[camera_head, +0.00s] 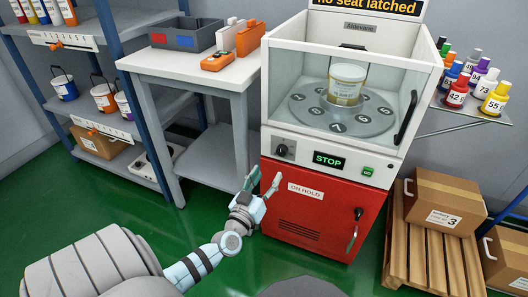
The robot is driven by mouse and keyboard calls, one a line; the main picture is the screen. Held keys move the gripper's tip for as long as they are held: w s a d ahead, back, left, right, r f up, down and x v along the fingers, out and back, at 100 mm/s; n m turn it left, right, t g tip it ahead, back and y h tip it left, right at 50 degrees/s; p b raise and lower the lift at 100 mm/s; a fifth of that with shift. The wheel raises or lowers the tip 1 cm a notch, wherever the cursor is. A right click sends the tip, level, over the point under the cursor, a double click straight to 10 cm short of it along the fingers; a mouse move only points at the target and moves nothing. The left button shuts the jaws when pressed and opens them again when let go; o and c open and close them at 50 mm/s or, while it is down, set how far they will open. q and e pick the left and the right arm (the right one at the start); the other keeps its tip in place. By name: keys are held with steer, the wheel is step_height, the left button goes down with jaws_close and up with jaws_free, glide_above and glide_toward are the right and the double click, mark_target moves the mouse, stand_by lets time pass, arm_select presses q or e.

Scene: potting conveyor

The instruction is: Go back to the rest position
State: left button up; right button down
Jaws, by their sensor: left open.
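My left gripper (263,183) is open and empty. I cannot tell whether a finger touches the cabinet. My left arm comes in from the lower left. My right gripper is not in view. The cabinet carries an "ON HOLD" label and belongs to a white dispensing machine (283,130) with a green "STOP" display. Inside its clear-walled chamber a lidded tub (346,84) stands on a numbered turntable (312,113).
A white side table (168,66) with a grey bin (187,35) and orange devices (250,38) stands left of the machine. A shelf rack (146,120) is further left. A pallet (422,262) with a carton (440,205) stands right. Green floor (60,215) is clear at left.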

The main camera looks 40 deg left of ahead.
arm_select(q)
steer(key=shift+v, duration=1.1)
